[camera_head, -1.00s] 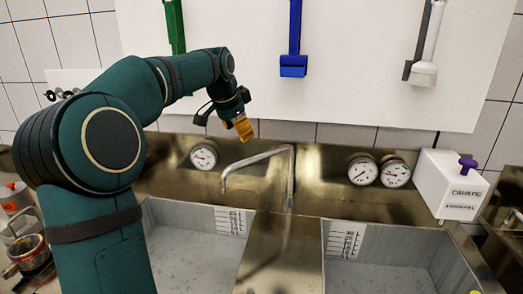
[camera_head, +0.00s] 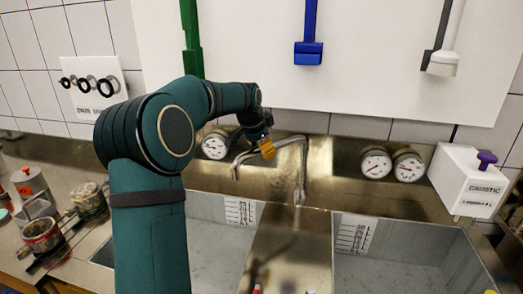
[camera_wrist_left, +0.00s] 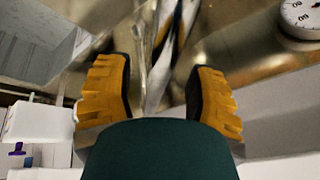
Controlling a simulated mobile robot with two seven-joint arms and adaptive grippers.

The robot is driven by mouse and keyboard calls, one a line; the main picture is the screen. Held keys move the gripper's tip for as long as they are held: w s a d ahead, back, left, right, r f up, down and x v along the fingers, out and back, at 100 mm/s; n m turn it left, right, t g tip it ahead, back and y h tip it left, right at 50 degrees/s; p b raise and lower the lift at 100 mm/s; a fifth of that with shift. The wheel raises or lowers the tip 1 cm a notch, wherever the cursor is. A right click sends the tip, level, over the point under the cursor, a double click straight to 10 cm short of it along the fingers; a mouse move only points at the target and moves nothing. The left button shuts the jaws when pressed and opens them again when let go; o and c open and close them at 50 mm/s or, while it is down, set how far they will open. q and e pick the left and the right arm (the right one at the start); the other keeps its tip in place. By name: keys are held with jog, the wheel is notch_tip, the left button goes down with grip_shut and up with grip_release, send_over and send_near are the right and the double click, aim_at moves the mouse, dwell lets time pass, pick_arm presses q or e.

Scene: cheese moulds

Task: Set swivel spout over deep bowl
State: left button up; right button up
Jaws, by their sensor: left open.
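The metal swivel spout (camera_head: 299,170) rises from the ledge between the two sink bowls. Its arm reaches left, and its downturned tip is above the back of the left bowl (camera_head: 210,205). The right bowl (camera_head: 390,270) has no spout above it; I cannot tell which bowl is deeper. My left gripper (camera_head: 266,148) is at the spout's horizontal arm and overlaps it in the head view. In the left wrist view, its orange fingers (camera_wrist_left: 158,92) are open, with the shiny spout (camera_wrist_left: 165,50) showing between and beyond them. Contact is unclear. My right gripper is out of view.
Dial gauges (camera_head: 375,163) line the steel backsplash. A white caustic box (camera_head: 468,182) with a purple knob stands at the right. Pots (camera_head: 42,236) sit on the left counter. Green, blue and white tools hang on the wall board above.

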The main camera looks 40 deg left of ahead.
pick_arm(q)
jog(key=shift+w+f, duration=0.1)
jog(key=shift+f, duration=0.15)
grip_shut()
jog(key=shift+d, duration=0.15)
